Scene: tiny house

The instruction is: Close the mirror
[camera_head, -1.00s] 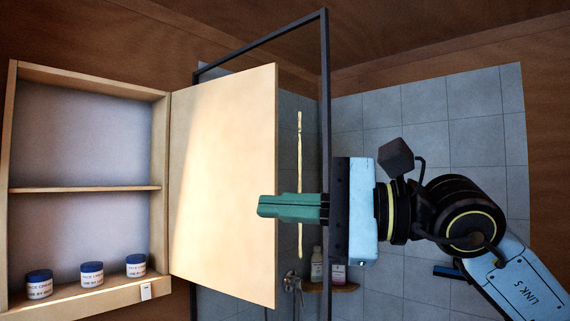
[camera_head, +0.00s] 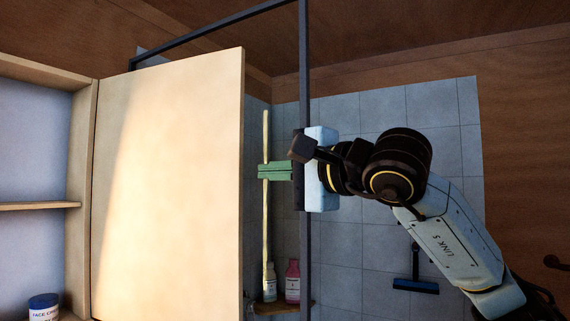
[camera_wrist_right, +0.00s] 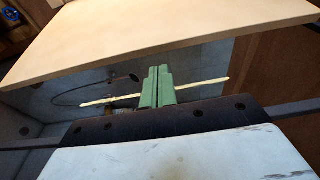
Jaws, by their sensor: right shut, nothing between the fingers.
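The mirror cabinet (camera_head: 85,150) is at the left in the head view, with its door (camera_head: 170,190) swung open to the right. I see the door's plain wooden inner face; the mirror side is hidden. My right gripper (camera_head: 260,171) has its green fingers shut and empty, just right of the door's free edge. In the right wrist view the shut fingers (camera_wrist_right: 158,85) point at the door (camera_wrist_right: 170,35), whose edge crosses above them. I cannot tell whether they touch it. My left gripper is not in view.
A face cream jar (camera_head: 43,306) stands in the cabinet's bottom. A dark shower frame (camera_head: 304,90) rises beside my right gripper. Behind it are grey tiles, a corner shelf with a pink bottle (camera_head: 292,282) and a white bottle (camera_head: 270,284), and a squeegee (camera_head: 415,284).

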